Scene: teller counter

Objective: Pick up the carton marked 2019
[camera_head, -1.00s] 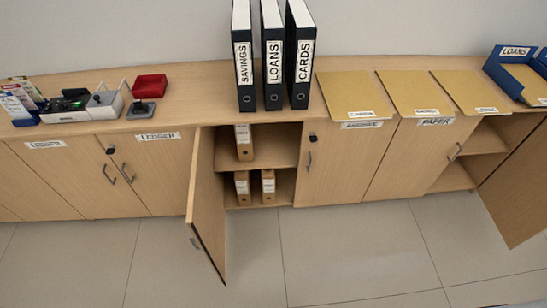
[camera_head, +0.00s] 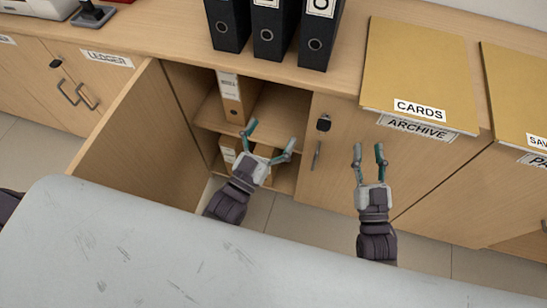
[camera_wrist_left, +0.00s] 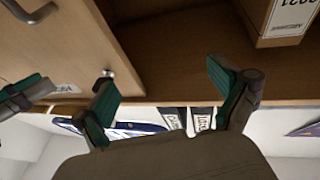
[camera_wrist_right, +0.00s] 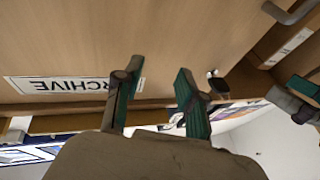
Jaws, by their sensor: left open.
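A tan carton (camera_head: 230,97) with a white label stands upright on the upper shelf of the open cupboard. Two more cartons stand on the lower shelf, one at left (camera_head: 229,150) and one partly hidden behind my left gripper. A carton label in the left wrist view (camera_wrist_left: 284,20) reads 2021, upside down; no label reading 2019 is legible. My left gripper (camera_head: 270,137) is open and empty in front of the cupboard opening, right of the upper carton. My right gripper (camera_head: 369,152) is open and empty in front of the closed archive door.
The open cupboard door (camera_head: 140,135) stands out at left. The closed archive door (camera_head: 345,160) is at right.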

